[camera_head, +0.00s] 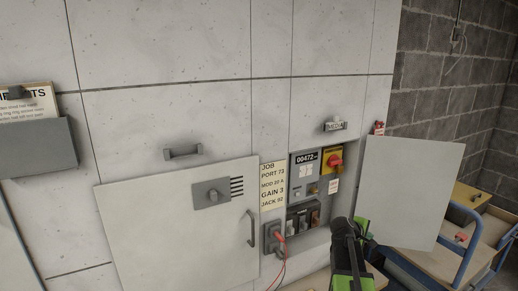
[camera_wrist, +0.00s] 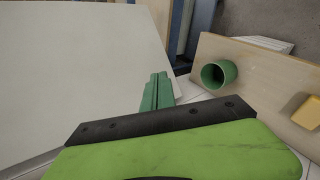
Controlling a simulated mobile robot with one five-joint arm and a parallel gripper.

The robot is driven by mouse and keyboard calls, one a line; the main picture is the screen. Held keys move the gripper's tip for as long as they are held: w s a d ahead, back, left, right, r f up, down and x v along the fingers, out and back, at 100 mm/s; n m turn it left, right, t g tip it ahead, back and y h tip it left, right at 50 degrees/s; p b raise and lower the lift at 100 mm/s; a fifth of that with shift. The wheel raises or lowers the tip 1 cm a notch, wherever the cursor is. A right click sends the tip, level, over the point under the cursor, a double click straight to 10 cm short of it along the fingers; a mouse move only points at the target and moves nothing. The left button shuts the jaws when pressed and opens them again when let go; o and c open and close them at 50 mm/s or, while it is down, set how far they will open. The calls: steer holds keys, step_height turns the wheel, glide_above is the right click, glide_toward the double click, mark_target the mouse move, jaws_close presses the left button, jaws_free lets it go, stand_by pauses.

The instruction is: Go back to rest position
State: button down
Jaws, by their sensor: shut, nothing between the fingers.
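My gripper (camera_head: 362,226) shows at the lower middle right in the head view, a black and green arm end reaching up in front of the wall. In the wrist view its green fingers (camera_wrist: 157,92) are together, with nothing between them. It is just left of a pale open panel door (camera_head: 412,190) and below the recessed control box (camera_head: 318,180). The same kind of pale flat surface (camera_wrist: 75,70) fills the left of the wrist view.
A closed grey cabinet door (camera_head: 130,235) with a handle is at left. Red cables (camera_head: 282,262) hang from a socket below the job label (camera_head: 272,186). A blue-framed cart (camera_head: 462,222) stands at right. A green tube (camera_wrist: 219,74) sits against a wooden board (camera_wrist: 262,85).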

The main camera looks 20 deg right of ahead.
steer(key=s+a+f+m+g+y+p, duration=0.1)
steer(key=s+a+f+m+y, duration=0.1)
steer(key=a, duration=1.3)
steer(key=s+a+f+m+g+y+p, duration=0.1)
steer(key=s+a+y, duration=0.3)
steer(key=a, duration=1.1)
steer(key=s+a+f+m+g+y+p, duration=0.2)
steer(key=s+a+m+y, duration=0.1)
steer(key=a, duration=1.3)
steer(key=shift+s+f+m+y, duration=0.35)
steer(key=shift+s+y, duration=0.25)
steer(key=shift+s, duration=0.25)
steer(key=shift+a, duration=0.1)
